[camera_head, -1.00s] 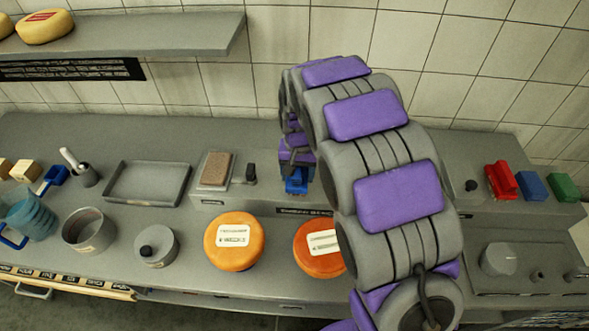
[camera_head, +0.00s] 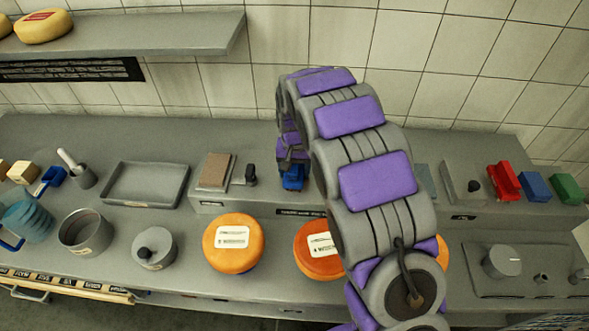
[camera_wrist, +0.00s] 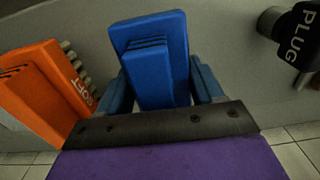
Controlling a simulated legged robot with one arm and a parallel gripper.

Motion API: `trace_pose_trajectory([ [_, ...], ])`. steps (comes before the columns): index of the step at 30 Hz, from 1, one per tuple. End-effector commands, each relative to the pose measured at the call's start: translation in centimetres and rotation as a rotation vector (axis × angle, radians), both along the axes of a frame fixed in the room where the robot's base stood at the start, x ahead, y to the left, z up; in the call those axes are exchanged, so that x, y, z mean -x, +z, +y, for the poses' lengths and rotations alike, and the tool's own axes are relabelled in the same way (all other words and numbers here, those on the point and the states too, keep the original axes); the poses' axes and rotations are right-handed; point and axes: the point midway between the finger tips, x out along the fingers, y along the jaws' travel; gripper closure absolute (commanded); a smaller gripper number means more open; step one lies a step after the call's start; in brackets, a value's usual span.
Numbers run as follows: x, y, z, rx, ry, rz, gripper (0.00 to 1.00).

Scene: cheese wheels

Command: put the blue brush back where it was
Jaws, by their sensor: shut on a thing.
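The blue brush (camera_wrist: 152,60) is between the two fingers of my gripper (camera_wrist: 161,88) in the wrist view, with its ridged block facing the camera. My gripper is shut on it. In the head view the blue brush (camera_head: 292,178) shows as a small blue patch below my gripper (camera_head: 292,168), over the raised grey ledge (camera_head: 220,206) at the back of the counter. My arm hides what lies right behind it. I cannot tell whether the brush touches the ledge.
An orange brush (camera_wrist: 45,90) with white lettering is close left of the gripper in the wrist view. A black part marked PLUG (camera_wrist: 295,38) is at right. Orange cheese wheels (camera_head: 233,243) stand in front of the ledge. Red (camera_head: 503,180), blue (camera_head: 535,186) and green (camera_head: 568,188) blocks sit far right.

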Motion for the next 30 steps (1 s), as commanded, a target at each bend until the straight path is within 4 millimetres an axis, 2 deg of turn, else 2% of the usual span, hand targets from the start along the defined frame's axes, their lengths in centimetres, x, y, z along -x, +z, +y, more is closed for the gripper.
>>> trace_pose_trajectory([
  [2,0.0,-0.1,0.0,0.000,0.000,0.000,0.62],
  [3,0.0,-0.1,0.0,0.000,0.000,0.000,0.31],
  [10,0.0,-0.1,-0.1,-0.002,0.000,-0.001,0.09],
  [22,0.0,0.5,0.0,-0.001,0.000,-0.001,0.08],
  [26,-0.1,2.0,0.0,-0.001,0.000,-0.003,0.08],
  [30,-0.2,4.4,0.0,-0.002,0.000,-0.007,0.08],
])
